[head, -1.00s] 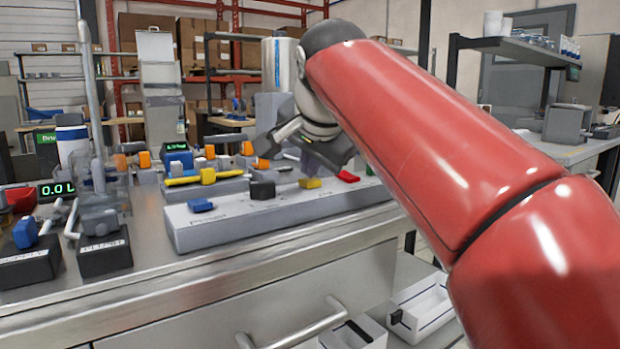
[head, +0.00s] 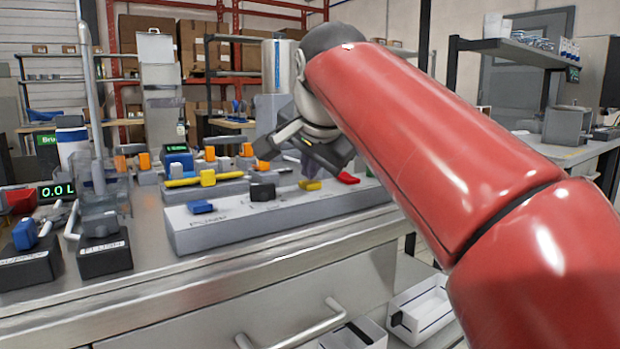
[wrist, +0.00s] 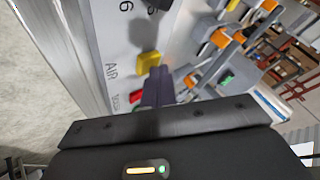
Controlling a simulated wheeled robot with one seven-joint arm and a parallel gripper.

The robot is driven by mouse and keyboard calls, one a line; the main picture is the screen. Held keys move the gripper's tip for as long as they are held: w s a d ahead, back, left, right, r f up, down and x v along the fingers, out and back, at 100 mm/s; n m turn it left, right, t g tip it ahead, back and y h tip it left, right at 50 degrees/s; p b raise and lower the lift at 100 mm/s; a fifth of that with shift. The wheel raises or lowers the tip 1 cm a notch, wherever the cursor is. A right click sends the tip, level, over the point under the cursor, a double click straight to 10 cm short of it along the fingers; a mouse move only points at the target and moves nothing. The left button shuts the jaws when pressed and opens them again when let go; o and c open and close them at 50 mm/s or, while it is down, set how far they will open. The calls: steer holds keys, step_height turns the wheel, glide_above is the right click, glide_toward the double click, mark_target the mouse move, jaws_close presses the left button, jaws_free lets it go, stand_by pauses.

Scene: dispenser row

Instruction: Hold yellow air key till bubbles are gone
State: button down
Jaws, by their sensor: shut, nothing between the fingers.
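The yellow air key (head: 310,185) stands on a long pale key panel (head: 290,210), between a black key and a red key. In the wrist view the yellow key (wrist: 148,62) is beside the printed word AIR. My gripper (head: 303,160) hangs just above and behind the yellow key in the head view. Its closed, narrow fingers (wrist: 158,74) point at the key's near end in the wrist view, with nothing held between them. I cannot tell whether the fingertips touch the key. No bubbles can be made out.
A blue key (head: 201,207), a black key (head: 263,192) and a red key (head: 347,178) share the panel. Yellow and orange valve handles stand behind it. A green display (head: 57,190) reads about 0.0 L at the left. A clear vessel (head: 102,212) stands near it.

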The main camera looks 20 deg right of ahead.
mark_target(311, 184)
steer(key=shift+r+p, duration=0.95)
step_height(311, 184, up, 5)
steer(key=p, duration=0.4)
steer(key=shift+s, duration=0.15)
stand_by(0.8)
